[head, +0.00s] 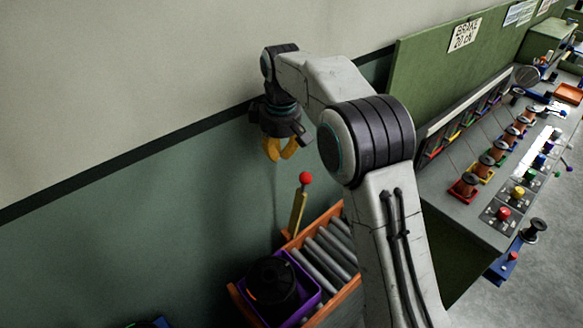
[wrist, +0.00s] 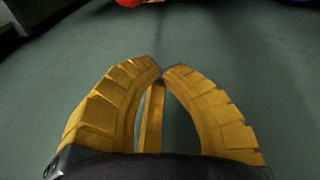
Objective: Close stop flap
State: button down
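A yellow lever (head: 298,212) with a red ball knob (head: 305,177) stands nearly upright, leaning slightly, at the side of a roller conveyor (head: 322,258). I take it to be the stop flap's handle; no separate flap plate is clear to me. My gripper (head: 280,158) hangs in the air above and left of the knob, apart from it. In the wrist view, my gripper's yellow fingertips (wrist: 162,70) meet. A narrow yellow strip shows between the fingers; I cannot tell whether it is part of my gripper. A red shape (wrist: 130,2) is cut off at the top edge.
A purple tray (head: 310,299) holding a black spool (head: 271,281) sits on the conveyor's near end, between orange rails (head: 338,303). A green wall (head: 130,250) runs behind. A workbench (head: 465,215) with several spools and coloured knobs stands at the right.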

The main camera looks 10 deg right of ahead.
jog(key=shift+s+d+f, duration=1.25)
jog(key=shift+d+f, duration=0.05)
jog(key=shift+f, duration=0.15)
jog(key=shift+a+f, duration=0.1)
